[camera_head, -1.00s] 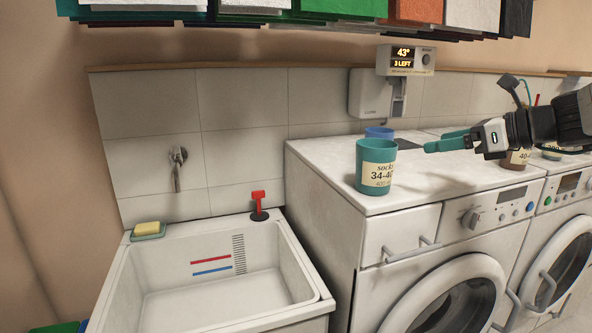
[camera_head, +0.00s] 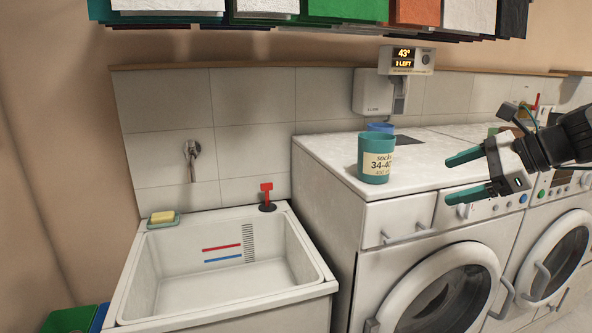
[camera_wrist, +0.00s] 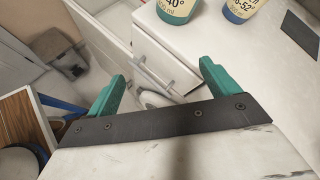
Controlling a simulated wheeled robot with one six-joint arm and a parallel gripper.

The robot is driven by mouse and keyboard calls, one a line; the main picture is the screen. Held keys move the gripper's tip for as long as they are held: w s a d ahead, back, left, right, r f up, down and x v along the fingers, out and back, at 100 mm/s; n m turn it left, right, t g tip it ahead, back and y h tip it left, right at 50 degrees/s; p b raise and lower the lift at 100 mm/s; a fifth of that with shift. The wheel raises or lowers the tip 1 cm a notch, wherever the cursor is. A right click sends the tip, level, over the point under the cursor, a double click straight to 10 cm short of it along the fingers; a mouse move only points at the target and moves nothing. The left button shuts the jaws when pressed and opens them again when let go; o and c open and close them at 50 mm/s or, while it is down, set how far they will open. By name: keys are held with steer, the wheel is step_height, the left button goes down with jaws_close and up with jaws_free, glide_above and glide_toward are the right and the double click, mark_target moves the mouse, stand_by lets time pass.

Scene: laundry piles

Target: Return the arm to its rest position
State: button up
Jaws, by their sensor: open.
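My gripper (camera_head: 468,175) is in the head view at the right, with its two teal fingers spread apart and nothing between them. It hangs in front of the washing machine's control panel, to the right of the teal cup. My arm comes in from the right edge. In the wrist view the open teal fingers (camera_wrist: 160,90) point toward the washing machine's drawer handle (camera_wrist: 150,74). A teal cup (camera_head: 375,158) labelled "socks 34-40" stands upright on the washing machine top, apart from my gripper. It also shows in the wrist view (camera_wrist: 176,10).
A blue cup (camera_head: 380,127) stands behind the teal cup. A white washing machine (camera_head: 335,152) stands beside another machine (camera_head: 560,235). A sink (camera_head: 325,278) with a yellow soap (camera_head: 162,216) is at the left. Green and blue bins (camera_head: 70,320) sit low left. Folded cloths hang above.

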steer(key=s+a+f+n+g+h, duration=0.1)
steer(key=s+f+n+g+h, duration=0.1)
steer(key=s+n, duration=0.5)
steer(key=s+a+f+n+g+h, duration=0.1)
steer(key=s+f+n+h, duration=0.3)
steer(key=s, duration=0.6)
steer(key=s+a+f+n+g+h, duration=0.1)
steer(key=s+f+n+g+h, duration=0.1)
steer(key=s+f+n, duration=0.3)
steer(key=s+n+g, duration=0.1)
steer(key=s+n, duration=0.2)
steer(key=n, duration=0.1)
steer(key=shift+s+a+n+h, duration=0.3)
steer(key=shift+a+h, duration=0.05)
steer(key=shift+h, duration=0.05)
